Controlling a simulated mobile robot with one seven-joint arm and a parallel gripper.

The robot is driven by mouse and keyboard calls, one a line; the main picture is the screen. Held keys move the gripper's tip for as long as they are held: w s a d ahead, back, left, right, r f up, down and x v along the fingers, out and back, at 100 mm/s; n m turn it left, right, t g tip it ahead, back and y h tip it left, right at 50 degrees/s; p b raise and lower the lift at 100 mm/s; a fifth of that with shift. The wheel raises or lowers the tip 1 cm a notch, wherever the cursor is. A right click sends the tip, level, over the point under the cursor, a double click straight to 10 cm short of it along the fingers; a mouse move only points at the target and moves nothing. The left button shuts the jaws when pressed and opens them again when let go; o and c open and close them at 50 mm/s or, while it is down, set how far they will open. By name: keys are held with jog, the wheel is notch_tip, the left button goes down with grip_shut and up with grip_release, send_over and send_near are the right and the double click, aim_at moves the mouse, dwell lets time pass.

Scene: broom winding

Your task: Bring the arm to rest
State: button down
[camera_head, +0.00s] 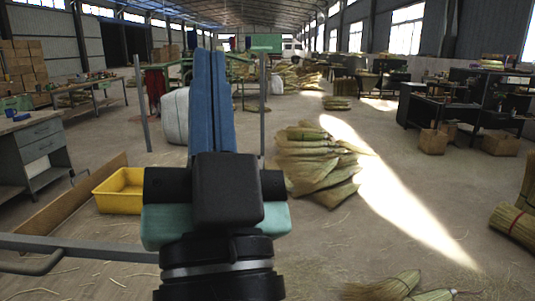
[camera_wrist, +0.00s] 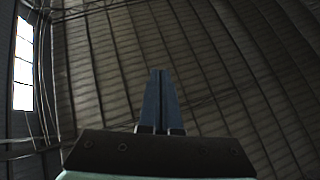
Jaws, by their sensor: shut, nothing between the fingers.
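My gripper (camera_head: 211,56) stands upright in the middle of the head view, with its two long blue fingers pointing up. The fingers lie side by side against each other with only a thin dark line between them, and they hold nothing. The black wrist and green mount show below them. In the wrist view my gripper (camera_wrist: 160,72) is also shut and empty, pointing toward the corrugated roof (camera_wrist: 215,70). My arm hides part of the floor behind it.
A yellow bin (camera_head: 119,190) stands on the floor at left, near a grey workbench (camera_head: 38,145). A pile of broom straw (camera_head: 318,165) lies right of my arm. Straw bundles (camera_head: 515,225) lie at the right edge. Dark desks (camera_head: 465,105) and cardboard boxes (camera_head: 433,141) stand back right.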

jog(key=s+d+r+t+h, duration=0.1)
jog(key=s+d+r+h, duration=0.2)
jog(key=d+r+h, duration=0.25)
notch_tip(320, 180, up, 13)
jog(key=a+p, duration=0.1)
jog(key=p, duration=1.2)
jog(key=shift+n+y+p, duration=0.3)
jog(key=shift+n+y, duration=0.1)
jog(key=shift+y, duration=0.05)
